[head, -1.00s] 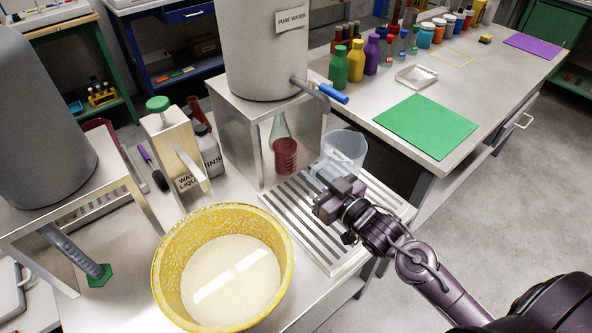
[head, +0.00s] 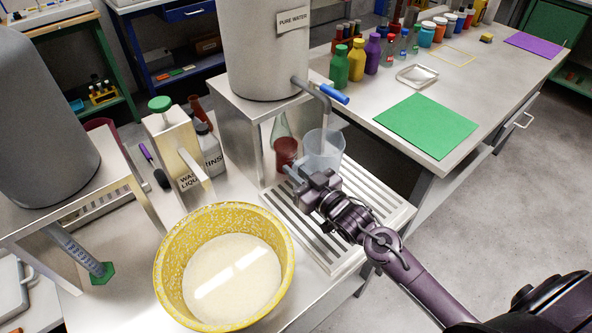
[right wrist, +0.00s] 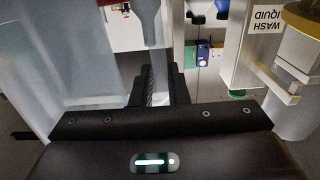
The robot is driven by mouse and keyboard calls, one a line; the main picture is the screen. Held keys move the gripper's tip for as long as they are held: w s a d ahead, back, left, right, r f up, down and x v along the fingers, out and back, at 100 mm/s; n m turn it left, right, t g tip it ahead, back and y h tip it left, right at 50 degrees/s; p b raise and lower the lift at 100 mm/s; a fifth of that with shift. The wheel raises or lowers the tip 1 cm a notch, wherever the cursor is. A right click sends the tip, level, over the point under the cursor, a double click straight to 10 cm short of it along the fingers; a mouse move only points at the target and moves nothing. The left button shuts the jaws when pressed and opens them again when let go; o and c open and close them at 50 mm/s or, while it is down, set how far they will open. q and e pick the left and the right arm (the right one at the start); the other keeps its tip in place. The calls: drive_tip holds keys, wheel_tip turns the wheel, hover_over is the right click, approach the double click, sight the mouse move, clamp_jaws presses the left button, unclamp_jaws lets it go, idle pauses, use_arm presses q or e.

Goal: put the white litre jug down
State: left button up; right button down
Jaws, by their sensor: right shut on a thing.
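The white litre jug (head: 325,147) is translucent and upright, below the spout of the pure water tap (head: 324,98). My right gripper (head: 306,182) is shut on its handle, at the jug's near side. In the right wrist view the jug's wall (right wrist: 60,60) fills the left, and the handle (right wrist: 155,75) runs between the fingers. The jug is over the back of the slatted drip tray (head: 350,226); its base is partly hidden by the gripper, so I cannot tell whether it touches the slats. My left gripper is not in view.
A flask with red liquid (head: 286,150) stands close to the jug's left. The metal stand (head: 245,125) carries the pure water tank (head: 262,50). A yellow bowl (head: 165,265) sits at the front left. The front slats are partly under my arm. The right table has a green sheet (head: 428,124).

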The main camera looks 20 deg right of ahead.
drive_tip(key=shift+f, duration=0.15)
drive_tip(key=c, duration=1.4)
unclamp_jaws()
drive_tip(key=v, duration=1.2)
